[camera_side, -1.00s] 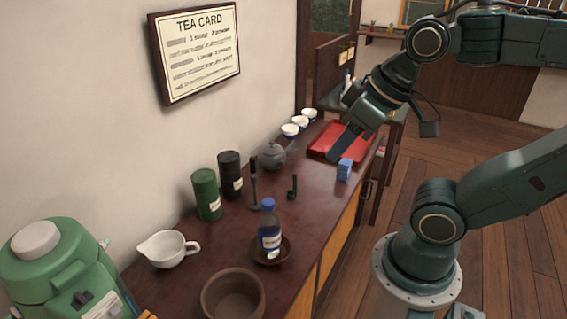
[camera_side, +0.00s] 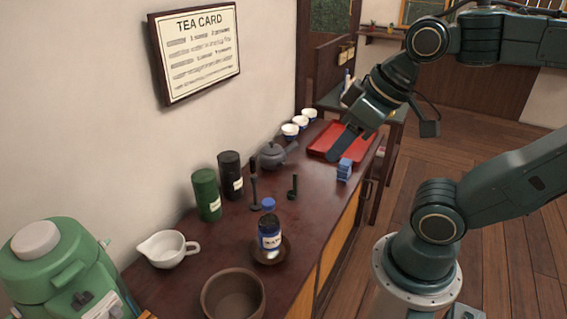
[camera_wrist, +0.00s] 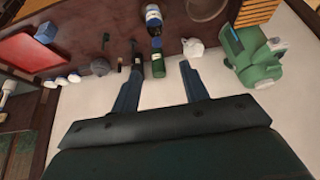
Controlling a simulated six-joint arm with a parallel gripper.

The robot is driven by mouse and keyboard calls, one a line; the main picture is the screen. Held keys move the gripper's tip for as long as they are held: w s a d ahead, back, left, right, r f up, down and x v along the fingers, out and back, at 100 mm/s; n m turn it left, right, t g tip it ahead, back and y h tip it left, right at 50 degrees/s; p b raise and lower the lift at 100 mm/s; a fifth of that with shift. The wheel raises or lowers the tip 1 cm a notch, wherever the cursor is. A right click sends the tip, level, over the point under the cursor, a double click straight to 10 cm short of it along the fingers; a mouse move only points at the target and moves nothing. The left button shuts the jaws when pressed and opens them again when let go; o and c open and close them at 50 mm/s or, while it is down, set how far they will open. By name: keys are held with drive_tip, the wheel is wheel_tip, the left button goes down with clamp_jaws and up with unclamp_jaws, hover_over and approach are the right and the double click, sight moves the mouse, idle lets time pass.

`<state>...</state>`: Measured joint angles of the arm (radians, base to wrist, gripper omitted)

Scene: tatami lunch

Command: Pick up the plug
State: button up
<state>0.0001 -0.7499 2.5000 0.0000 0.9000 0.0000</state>
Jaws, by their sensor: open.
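No part is marked as the plug. A blue cap (camera_side: 269,203) shows above a small labelled bottle (camera_side: 268,236), which stands upright in a brown saucer (camera_side: 285,250). I cannot tell if the cap is seated on the neck, as the part between them is unclear. In the wrist view the bottle (camera_wrist: 153,14) is near the top, with its blue end (camera_wrist: 157,42) towards the green canister. My gripper (camera_wrist: 158,66) is open and empty. In the side view my gripper (camera_side: 345,143) is over the red tray, well beyond the bottle.
A green canister (camera_side: 207,195) and a black canister (camera_side: 231,175) stand by the wall. A white pitcher (camera_side: 167,250), a brown bowl (camera_side: 233,296), a grey teapot (camera_side: 272,156), a blue block (camera_side: 344,170) and a red tray (camera_side: 325,140) share the counter.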

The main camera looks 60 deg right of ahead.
drive_tip(key=w+d+f+m+g, duration=0.1)
drive_tip(key=w+d+m, duration=0.2)
drive_tip(key=w+m, duration=0.45)
drive_tip(key=w+d+f+m+g, duration=0.2)
drive_tip(key=w+d+m, duration=0.15)
drive_tip(key=w, duration=0.75)
drive_tip(key=w+d+f+m+g, duration=0.1)
drive_tip(key=w+d+f+m, duration=0.4)
drive_tip(key=f, duration=0.3)
drive_tip(key=w+d+f+m+g+y, duration=0.1)
drive_tip(key=w+d+f+m, duration=0.4)
drive_tip(key=f, duration=0.4)
drive_tip(key=shift+w+d+f+m, duration=0.25)
drive_tip(key=shift+w+d+m, duration=0.1)
drive_tip(key=shift+w+m, duration=0.55)
drive_tip(key=shift+w, duration=0.1)
hover_over(255, 192)
drive_tip(key=shift+w+d+f, duration=0.1)
drive_tip(key=shift+d+f, duration=0.05)
drive_tip(key=shift+f, duration=2)
drive_tip(key=shift+d+f, duration=0.15)
drive_tip(key=shift+f, duration=1.95)
